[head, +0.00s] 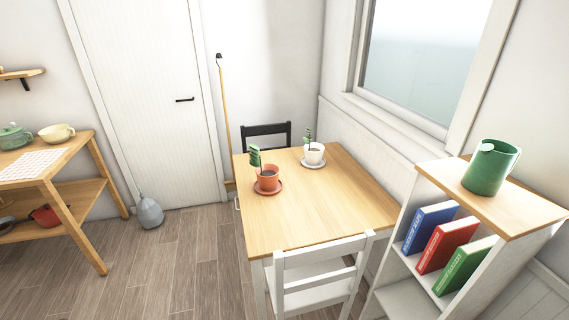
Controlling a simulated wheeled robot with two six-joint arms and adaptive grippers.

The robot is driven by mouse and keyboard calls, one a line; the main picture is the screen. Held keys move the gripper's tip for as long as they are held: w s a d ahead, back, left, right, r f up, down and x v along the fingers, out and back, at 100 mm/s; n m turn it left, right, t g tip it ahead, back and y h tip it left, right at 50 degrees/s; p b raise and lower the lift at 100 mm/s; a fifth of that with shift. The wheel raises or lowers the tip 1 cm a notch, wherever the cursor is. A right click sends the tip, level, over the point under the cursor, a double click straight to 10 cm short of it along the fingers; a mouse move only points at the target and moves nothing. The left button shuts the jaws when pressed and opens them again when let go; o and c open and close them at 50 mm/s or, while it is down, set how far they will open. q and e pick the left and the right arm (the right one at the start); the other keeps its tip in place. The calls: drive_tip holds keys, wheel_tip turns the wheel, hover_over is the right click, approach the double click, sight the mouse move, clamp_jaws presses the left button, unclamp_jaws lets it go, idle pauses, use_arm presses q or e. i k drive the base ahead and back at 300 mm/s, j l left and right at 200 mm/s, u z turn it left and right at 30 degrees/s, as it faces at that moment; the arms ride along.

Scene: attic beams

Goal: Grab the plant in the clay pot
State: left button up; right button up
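A plant in an orange-red clay pot (268,179) stands upright on a matching saucer near the left edge of the wooden table (305,215). Its green leaves (255,157) rise on the pot's left side. A second plant in a white pot (315,154) stands on a white saucer, behind and to the right of the clay one, with a gap between them. Neither of my grippers shows in the head view.
A white chair (320,275) stands at the table's near side and a black chair (266,130) at its far side. A shelf (530,212) with books and a green pitcher (490,168) is at right. A wooden side table (85,150) is at left.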

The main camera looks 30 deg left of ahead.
sight(268, 183)
drive_tip(key=i+j+u, duration=0.1)
drive_tip(key=j, duration=0.35)
drive_tip(key=i+j+u, duration=0.1)
drive_tip(key=j, duration=0.35)
drive_tip(key=i+j+u, duration=0.1)
drive_tip(key=j, duration=0.3)
drive_tip(key=i+j+u, duration=0.1)
drive_tip(key=j, duration=0.35)
drive_tip(key=i+j+u, duration=0.15)
drive_tip(key=j, duration=0.25)
drive_tip(key=i+j+u, duration=0.1)
drive_tip(key=i+j, duration=0.15)
drive_tip(key=j, duration=0.15)
drive_tip(key=i+j+u, duration=0.1)
drive_tip(key=j, duration=0.25)
drive_tip(key=i, duration=0.1)
